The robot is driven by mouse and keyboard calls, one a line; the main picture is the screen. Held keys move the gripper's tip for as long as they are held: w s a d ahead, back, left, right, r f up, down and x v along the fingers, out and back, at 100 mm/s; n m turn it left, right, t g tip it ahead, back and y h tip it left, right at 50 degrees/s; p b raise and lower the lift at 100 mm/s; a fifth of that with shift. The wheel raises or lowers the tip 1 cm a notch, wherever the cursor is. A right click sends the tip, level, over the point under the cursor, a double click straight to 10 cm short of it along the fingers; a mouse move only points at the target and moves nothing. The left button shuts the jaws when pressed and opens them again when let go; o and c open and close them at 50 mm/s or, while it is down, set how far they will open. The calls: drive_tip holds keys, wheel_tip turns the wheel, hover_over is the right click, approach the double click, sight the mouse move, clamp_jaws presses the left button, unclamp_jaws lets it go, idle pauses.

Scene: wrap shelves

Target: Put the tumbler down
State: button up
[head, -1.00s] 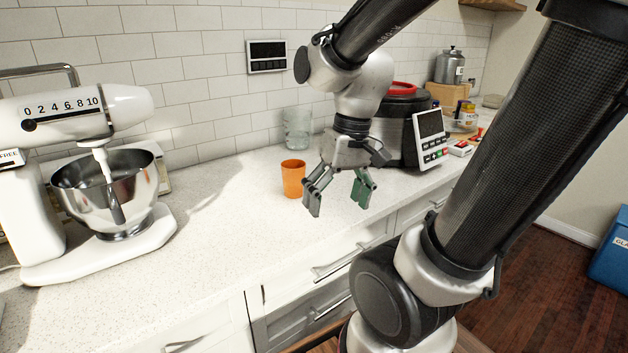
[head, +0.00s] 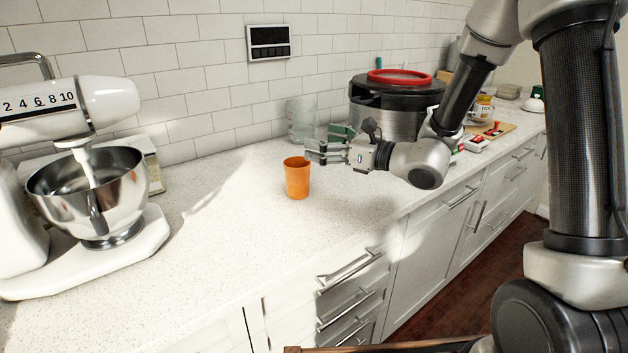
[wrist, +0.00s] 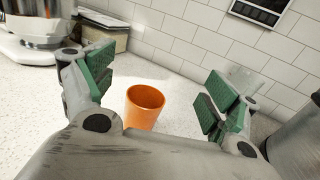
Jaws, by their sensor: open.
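The orange tumbler (head: 297,180) stands upright on the white counter (head: 240,235). It also shows in the wrist view (wrist: 144,108), between the spread green-padded fingers and beyond the palm. My gripper (head: 322,146) is level, just right of the tumbler near rim height, with its fingers pointing left toward it. The jaws are open and hold nothing. In the wrist view my gripper (wrist: 152,88) shows clear space between its pads and the tumbler's sides.
A clear glass (head: 301,120) stands behind the tumbler by the tiled wall. A black and steel cooker (head: 385,115) with a red ring stands behind my wrist. A stand mixer (head: 95,190) is at left. The counter between mixer and tumbler is clear.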

sight(309, 168)
wheel_tip(309, 168, down, 7)
drive_tip(key=shift+f, duration=0.15)
drive_tip(key=shift+w+a+f, duration=0.15)
drive_tip(key=shift+w+a, duration=0.05)
drive_tip(key=shift+a, duration=0.2)
drive_tip(key=shift+w+a+f, duration=0.15)
drive_tip(key=shift+w+a, duration=0.05)
drive_tip(key=shift+a, duration=0.2)
drive_tip(key=x, duration=0.5)
drive_tip(key=shift+w+a, duration=0.25)
drive_tip(key=shift+a, duration=0.05)
drive_tip(key=c, duration=1.3)
drive_tip(key=shift+r, duration=0.15)
drive_tip(key=shift+c, duration=0.2)
